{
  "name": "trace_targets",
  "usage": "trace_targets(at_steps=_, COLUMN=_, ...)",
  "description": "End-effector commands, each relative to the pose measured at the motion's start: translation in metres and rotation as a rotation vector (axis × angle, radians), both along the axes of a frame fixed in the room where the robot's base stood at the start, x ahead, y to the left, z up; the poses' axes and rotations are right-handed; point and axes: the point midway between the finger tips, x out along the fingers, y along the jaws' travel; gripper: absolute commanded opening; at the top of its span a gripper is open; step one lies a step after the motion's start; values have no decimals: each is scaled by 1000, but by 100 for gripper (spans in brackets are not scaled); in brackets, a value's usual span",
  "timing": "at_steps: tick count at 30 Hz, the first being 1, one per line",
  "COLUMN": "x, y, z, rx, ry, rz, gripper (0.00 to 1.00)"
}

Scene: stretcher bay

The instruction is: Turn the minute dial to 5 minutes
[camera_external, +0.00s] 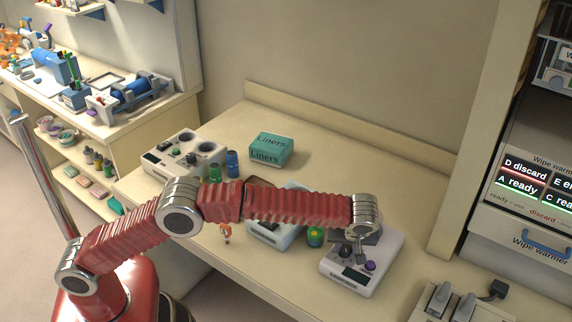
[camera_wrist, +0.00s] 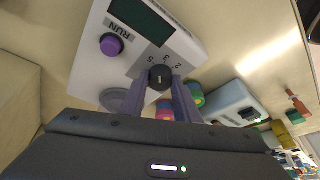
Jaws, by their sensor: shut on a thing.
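The white device (camera_external: 385,262) stands near the table's front edge. In the wrist view its panel (camera_wrist: 88,75) shows a dark blank display (camera_wrist: 140,20), a purple RUN button (camera_wrist: 111,44) and a black minute dial (camera_wrist: 160,76). The dial has a short pale pointer line, with the numbers 2, 3 and 5 printed beside it; which number it points at is too small to tell surely. My gripper (camera_wrist: 161,88) is shut on the dial, one finger on each side.
A pale blue-white device (camera_external: 268,232) and a green-topped jar (camera_external: 315,237) stand left of the dial device. A teal Liners box (camera_external: 271,149) and a holder with round wells (camera_external: 180,150) are farther back. The table's back right is clear.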

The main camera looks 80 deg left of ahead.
Motion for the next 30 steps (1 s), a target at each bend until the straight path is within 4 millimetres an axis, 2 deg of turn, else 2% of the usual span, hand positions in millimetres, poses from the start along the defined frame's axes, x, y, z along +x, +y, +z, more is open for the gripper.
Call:
trace_targets(at_steps=15, x=3, y=0, z=0, rx=-1, ry=-2, rz=277, gripper=6)
trace_targets(at_steps=30, x=4, y=-1, z=0, rx=-2, ry=-2, rz=410, gripper=6)
